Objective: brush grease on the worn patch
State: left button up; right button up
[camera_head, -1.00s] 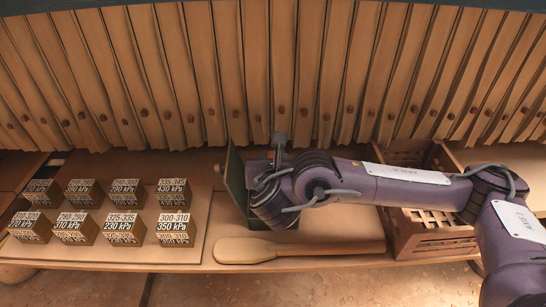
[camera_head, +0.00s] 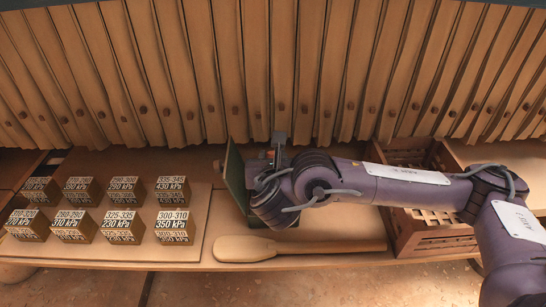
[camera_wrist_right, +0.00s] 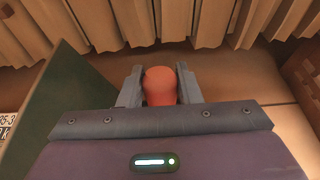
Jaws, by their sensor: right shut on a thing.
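My right gripper (camera_head: 278,150) is shut on a rounded orange-red thing (camera_wrist_right: 160,86), which sits between its two grey fingers in the wrist view. Only the rounded end of this thing shows there, so I cannot tell whether it is a brush. In the head view a small orange bit of it (camera_head: 267,155) shows beside the gripper, in front of the row of upright wooden plates (camera_head: 200,80). I cannot make out a worn patch or any grease. My left gripper is not in view.
A dark green panel (camera_head: 234,175) stands just left of my right gripper. Several labelled pressure blocks (camera_head: 174,228) sit on a board at left. A wooden paddle (camera_head: 300,248) lies at the front. A slatted crate (camera_head: 425,240) stands at right, partly behind my arm.

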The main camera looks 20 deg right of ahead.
jog(key=shift+s+d+f+b, duration=0.3)
jog(key=shift+f+b, duration=0.15)
jog(key=shift+b, duration=0.15)
